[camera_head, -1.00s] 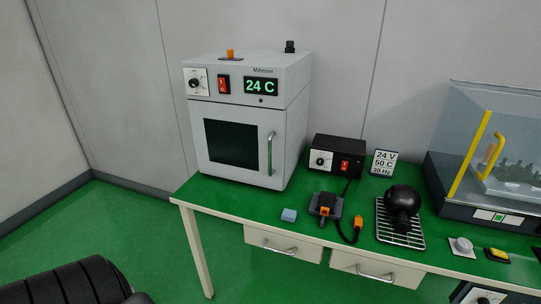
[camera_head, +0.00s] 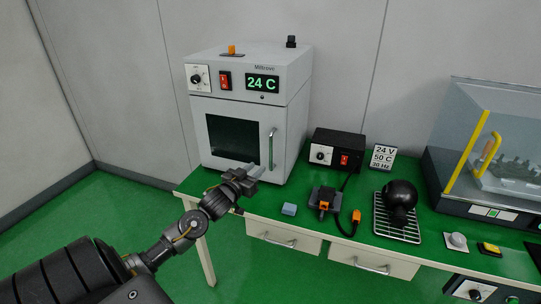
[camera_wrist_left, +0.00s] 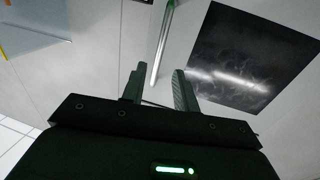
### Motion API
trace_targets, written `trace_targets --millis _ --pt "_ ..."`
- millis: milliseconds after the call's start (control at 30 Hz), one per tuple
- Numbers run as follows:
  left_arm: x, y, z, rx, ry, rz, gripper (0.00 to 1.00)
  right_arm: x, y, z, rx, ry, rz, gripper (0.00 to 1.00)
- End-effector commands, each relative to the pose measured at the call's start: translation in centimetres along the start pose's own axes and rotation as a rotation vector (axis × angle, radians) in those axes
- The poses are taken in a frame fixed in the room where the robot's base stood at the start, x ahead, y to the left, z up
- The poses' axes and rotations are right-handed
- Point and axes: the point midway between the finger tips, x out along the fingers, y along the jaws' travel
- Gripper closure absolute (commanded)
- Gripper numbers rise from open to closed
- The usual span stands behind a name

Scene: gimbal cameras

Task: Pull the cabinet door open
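The cabinet (camera_head: 292,110) is a light grey box at the back left of the green bench, with a 24 C display. Its door (camera_head: 220,172) looks shut and has a dark window and a vertical metal bar handle (camera_head: 271,150) on its right side. My left gripper (camera_head: 256,170) is in front of the door, near the handle's lower end. In the left wrist view its two fingers (camera_wrist_left: 158,88) are apart, and the handle (camera_wrist_left: 163,38) appears ahead, between them in the picture. Contact with the handle cannot be made out. My right gripper is out of view.
On the green bench (camera_head: 340,222) are a black power unit (camera_head: 337,150), a blue block (camera_head: 289,209), a connector block (camera_head: 323,198) and a black round object (camera_head: 400,196) on a wire rack (camera_head: 391,232). A clear-covered case (camera_head: 490,130) stands right. Drawers are below.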

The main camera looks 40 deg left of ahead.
Motion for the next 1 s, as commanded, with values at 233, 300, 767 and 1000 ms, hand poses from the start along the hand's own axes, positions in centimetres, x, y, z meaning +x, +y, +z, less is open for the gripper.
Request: trace_targets --millis 233,300,767,1000 --pt "0.7 -0.2 -0.8 -0.004 0.017 0.003 0.7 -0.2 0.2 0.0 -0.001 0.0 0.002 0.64" --pt "1.5 -0.2 -0.8 -0.004 0.018 0.002 0.7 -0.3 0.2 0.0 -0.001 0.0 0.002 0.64" --pt "9.4 -0.1 -0.9 -0.004 0.014 0.002 0.7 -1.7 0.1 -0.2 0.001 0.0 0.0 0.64" --pt "10.9 -0.1 -0.7 -0.003 0.014 0.003 0.7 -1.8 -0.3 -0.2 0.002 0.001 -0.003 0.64"
